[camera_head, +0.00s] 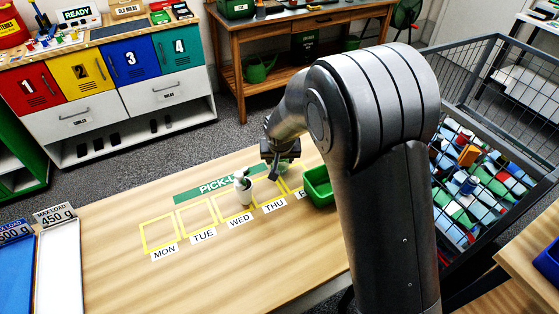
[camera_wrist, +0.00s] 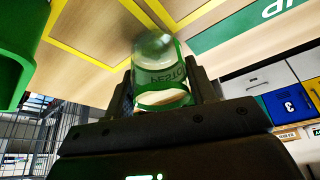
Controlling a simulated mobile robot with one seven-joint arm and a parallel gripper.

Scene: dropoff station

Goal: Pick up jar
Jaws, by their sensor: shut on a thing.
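The jar (camera_wrist: 160,78) is clear glass with a green and white label that appears to read PESTO; the text shows upside down in the wrist view. It sits between the two fingers of my gripper (camera_wrist: 163,92), which is shut on it. In the head view my gripper (camera_head: 279,160) is over the far side of the pick-up table (camera_head: 150,270), near the THU square. The jar is mostly hidden there by the gripper. I cannot tell whether it touches the table.
A white pump bottle (camera_head: 243,188) stands close to the left of my gripper. A green bin (camera_head: 319,187) is to the right; it also shows in the wrist view (camera_wrist: 22,50). Yellow squares labelled by day mark the table. Its left part is clear, beside a white tray (camera_head: 60,270).

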